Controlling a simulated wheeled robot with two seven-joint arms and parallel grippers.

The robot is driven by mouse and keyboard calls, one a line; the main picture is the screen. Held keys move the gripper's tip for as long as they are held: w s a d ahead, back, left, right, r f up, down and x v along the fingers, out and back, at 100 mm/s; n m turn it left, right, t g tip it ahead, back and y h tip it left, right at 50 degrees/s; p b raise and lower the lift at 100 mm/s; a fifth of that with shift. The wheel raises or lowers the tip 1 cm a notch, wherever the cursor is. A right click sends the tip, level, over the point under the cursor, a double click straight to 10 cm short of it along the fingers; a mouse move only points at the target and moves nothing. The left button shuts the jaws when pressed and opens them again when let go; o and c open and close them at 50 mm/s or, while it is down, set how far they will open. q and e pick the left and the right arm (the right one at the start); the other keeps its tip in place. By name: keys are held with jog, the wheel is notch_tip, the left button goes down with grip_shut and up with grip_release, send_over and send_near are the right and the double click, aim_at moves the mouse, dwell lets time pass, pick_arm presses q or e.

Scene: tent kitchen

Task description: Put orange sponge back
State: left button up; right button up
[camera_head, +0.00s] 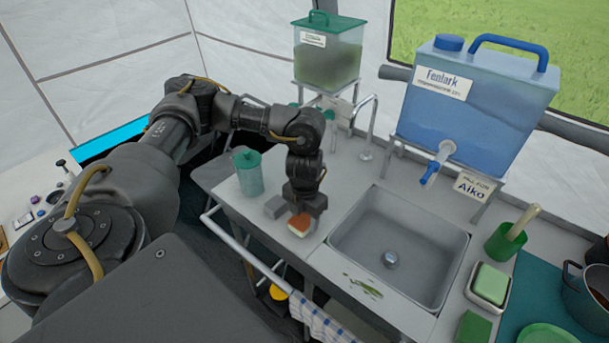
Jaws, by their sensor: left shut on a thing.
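The orange sponge (300,223) with a pale underside is in my left gripper (295,212). The left arm comes in from the left and the gripper points down over the counter, to the left of the sink (402,246). The gripper is shut on the sponge, near the counter's front edge. I cannot tell whether the sponge touches the counter. A green sponge (490,284) sits in a tray at the right of the sink. My right gripper is not in view.
A green cup (248,173) stands left of the gripper. A blue water tank (470,105) and a green-lidded tank (328,55) stand behind. A green holder (504,242) and a pot (587,292) are at right. Green scraps (362,287) lie before the sink.

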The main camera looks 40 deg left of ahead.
pick_arm(q)
jog(key=shift+f, duration=0.55)
jog(key=shift+f, duration=0.1)
jog(key=o, duration=0.9)
